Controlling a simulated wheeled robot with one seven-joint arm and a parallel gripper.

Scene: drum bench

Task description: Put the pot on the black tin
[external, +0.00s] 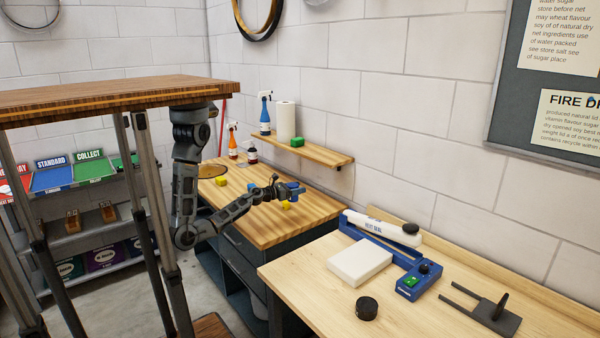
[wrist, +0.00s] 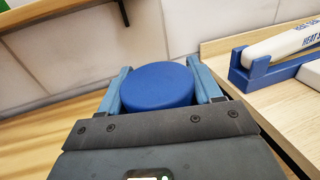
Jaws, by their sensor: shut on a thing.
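My gripper (wrist: 158,90) is shut on a round blue pot (wrist: 157,82), with one blue finger on each side of it. In the external view my gripper (external: 292,190) is over the right part of the far wooden bench, and the pot is hard to tell from the blue fingers. A short round black tin (external: 367,308) stands on the nearer, pale bench, well away from my gripper towards the front right. The tin does not show in the wrist view.
The pale bench (external: 330,315) also carries a white block (external: 360,261), a blue and white heat sealer (external: 408,262) and a dark forked tool (external: 485,311). A wall shelf (external: 325,151) is behind my gripper. Yellow (external: 220,181) and blue (external: 251,187) blocks lie on the far bench.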

